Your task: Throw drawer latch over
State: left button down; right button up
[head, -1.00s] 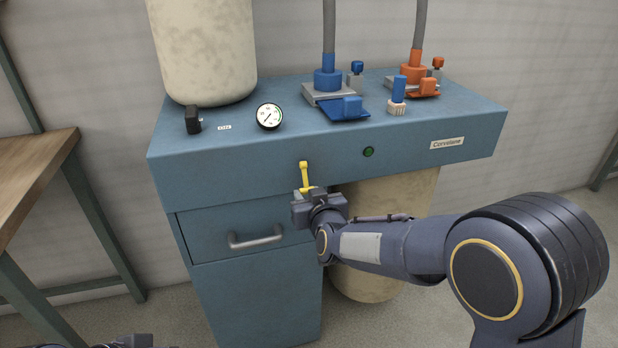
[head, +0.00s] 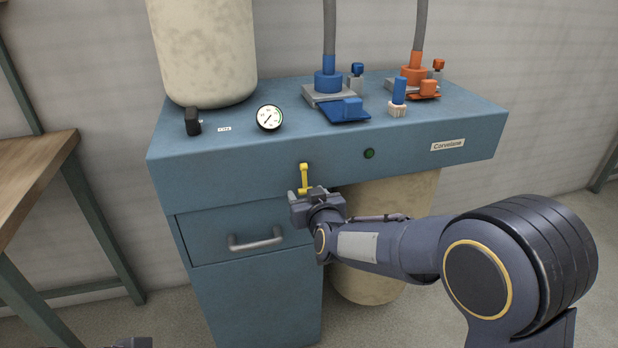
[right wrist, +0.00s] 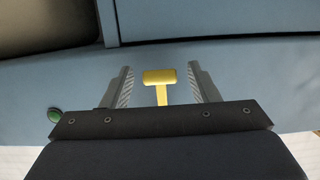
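The yellow drawer latch (head: 304,178) hangs down from the front of the blue cabinet top, above the grey-handled drawer (head: 215,226). My right gripper (head: 300,196) is at the latch's lower end and partly hides it. In the right wrist view the latch's yellow crosspiece (right wrist: 160,76) lies between the two fingers of the right gripper (right wrist: 160,88), with a gap on each side, so the gripper is open. The drawer looks shut. Only a dark sliver of my left gripper (head: 132,342) shows at the bottom left edge; its fingers are hidden.
A green button (head: 369,153) sits right of the latch. The cabinet top (head: 240,150) carries a gauge (head: 269,117), a black knob piece (head: 192,121), and blue and orange fittings with hoses. A wooden bench (head: 35,165) stands at the left.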

jog(key=shift+p+v, duration=0.35)
jog(key=shift+v, duration=1.7)
jog(key=p+v, duration=0.1)
jog(key=v, duration=0.3)
jog(key=shift+f, duration=0.1)
